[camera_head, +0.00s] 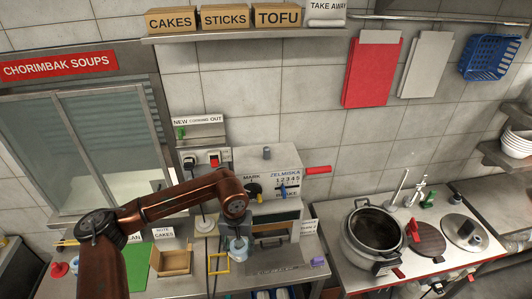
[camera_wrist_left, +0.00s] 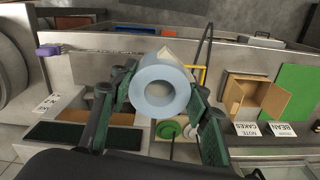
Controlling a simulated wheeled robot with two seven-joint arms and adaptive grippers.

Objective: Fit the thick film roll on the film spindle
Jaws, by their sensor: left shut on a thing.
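My left gripper (camera_head: 238,240) hangs in front of the sealing machine (camera_head: 283,165) in the head view. It is shut on a pale blue film roll (camera_head: 239,250), just above the counter. In the left wrist view the roll (camera_wrist_left: 160,74) sits between the two green-padded fingers of the gripper (camera_wrist_left: 158,105). Its round end and open hole face the camera. I cannot pick out the film spindle with certainty; the gripper and arm cover part of the machine's front. My right gripper is not in view.
A yellow frame (camera_head: 219,264) stands just left of the roll. An open cardboard box (camera_head: 175,262) and a green board (camera_head: 136,265) lie further left. A purple-topped item (camera_head: 318,262) is at the right counter edge. A large pot (camera_head: 374,233) stands further right.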

